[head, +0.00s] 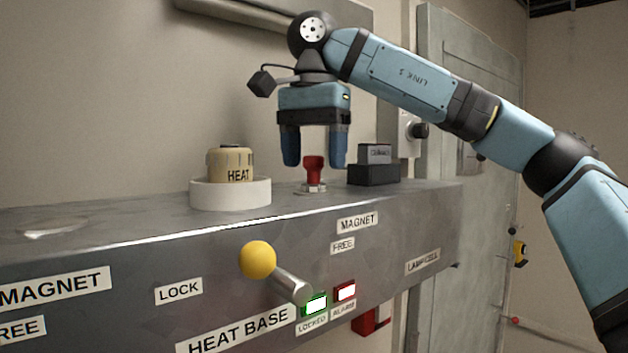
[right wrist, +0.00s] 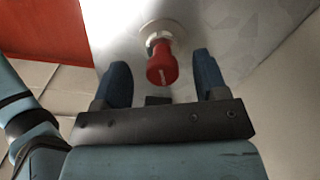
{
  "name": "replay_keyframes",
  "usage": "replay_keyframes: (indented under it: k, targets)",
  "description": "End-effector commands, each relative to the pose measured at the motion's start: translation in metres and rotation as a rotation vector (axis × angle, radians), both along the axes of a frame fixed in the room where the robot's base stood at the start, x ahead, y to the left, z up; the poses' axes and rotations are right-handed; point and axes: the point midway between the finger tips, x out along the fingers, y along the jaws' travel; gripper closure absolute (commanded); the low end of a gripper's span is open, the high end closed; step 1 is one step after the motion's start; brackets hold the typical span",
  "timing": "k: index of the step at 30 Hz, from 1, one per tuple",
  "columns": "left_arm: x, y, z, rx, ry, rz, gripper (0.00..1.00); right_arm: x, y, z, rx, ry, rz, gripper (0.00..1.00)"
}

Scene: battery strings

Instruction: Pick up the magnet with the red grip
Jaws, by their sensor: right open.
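The magnet with the red grip (head: 314,170) stands upright on a small metal seat on top of the grey metal bench, near its back right. My right gripper (head: 315,163) points down over it, open, with one blue finger on each side of the red grip. In the right wrist view the red grip (right wrist: 162,66) lies between and a little beyond the two open fingertips (right wrist: 160,70), with a gap on both sides. Its pale round seat shows behind it. My left gripper is in neither view.
A beige HEAT block (head: 230,163) sits in a white ring (head: 230,194) to the left. A dark block with a grey top (head: 374,172) stands close right of the gripper. A lever with a yellow knob (head: 257,260) sticks out of the bench front (head: 400,235), above a lit green LOCKED lamp (head: 314,305).

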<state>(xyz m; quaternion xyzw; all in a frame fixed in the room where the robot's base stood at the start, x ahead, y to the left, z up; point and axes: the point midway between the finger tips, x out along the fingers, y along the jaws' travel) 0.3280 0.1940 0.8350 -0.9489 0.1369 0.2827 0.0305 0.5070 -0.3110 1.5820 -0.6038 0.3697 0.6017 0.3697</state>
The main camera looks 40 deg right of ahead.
Motion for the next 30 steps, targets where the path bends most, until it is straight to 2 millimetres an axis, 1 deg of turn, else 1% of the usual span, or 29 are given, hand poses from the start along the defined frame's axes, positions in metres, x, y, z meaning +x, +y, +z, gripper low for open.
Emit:
replay_keyframes:
  k: [1, 4, 6, 12, 13, 14, 15, 17, 18, 20, 22, 23, 30]
  targets:
    - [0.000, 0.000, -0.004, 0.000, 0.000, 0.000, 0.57, 0.000, -0.001, -0.011, 0.001, 0.004, 0.000, 0.34]
    - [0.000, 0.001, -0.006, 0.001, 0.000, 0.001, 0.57, 0.000, 0.000, -0.021, 0.001, 0.002, 0.000, 0.34]
    - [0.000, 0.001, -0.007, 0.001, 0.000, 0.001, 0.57, 0.000, 0.000, -0.023, 0.000, 0.001, 0.000, 0.34]
    - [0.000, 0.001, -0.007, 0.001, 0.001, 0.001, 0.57, 0.000, 0.000, -0.023, 0.000, 0.000, 0.000, 0.34]
    - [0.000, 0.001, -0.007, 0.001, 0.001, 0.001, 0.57, 0.000, 0.000, -0.023, 0.000, 0.000, 0.000, 0.36]
    - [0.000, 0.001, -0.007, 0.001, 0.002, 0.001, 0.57, 0.000, 0.000, -0.023, 0.000, 0.000, 0.000, 0.43]
    - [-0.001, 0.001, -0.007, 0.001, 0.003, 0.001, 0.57, 0.000, 0.000, -0.023, 0.000, 0.000, 0.000, 0.52]
    - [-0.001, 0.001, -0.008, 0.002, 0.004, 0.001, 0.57, 0.000, 0.000, -0.023, 0.000, 0.000, 0.000, 0.66]
    - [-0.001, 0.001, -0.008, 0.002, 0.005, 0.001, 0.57, 0.000, 0.000, -0.023, 0.000, 0.000, 0.000, 0.75]
    - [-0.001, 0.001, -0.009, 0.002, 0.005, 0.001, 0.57, 0.000, 0.000, -0.023, 0.001, 0.000, 0.000, 0.89]
    - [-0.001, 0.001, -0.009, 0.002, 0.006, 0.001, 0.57, 0.000, 0.000, -0.023, 0.001, 0.000, -0.001, 0.89]
    - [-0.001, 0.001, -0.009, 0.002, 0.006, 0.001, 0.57, 0.000, 0.000, -0.023, 0.000, 0.000, -0.001, 0.93]
    - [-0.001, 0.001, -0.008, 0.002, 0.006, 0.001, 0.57, 0.000, 0.000, -0.020, 0.000, 0.001, -0.001, 0.93]
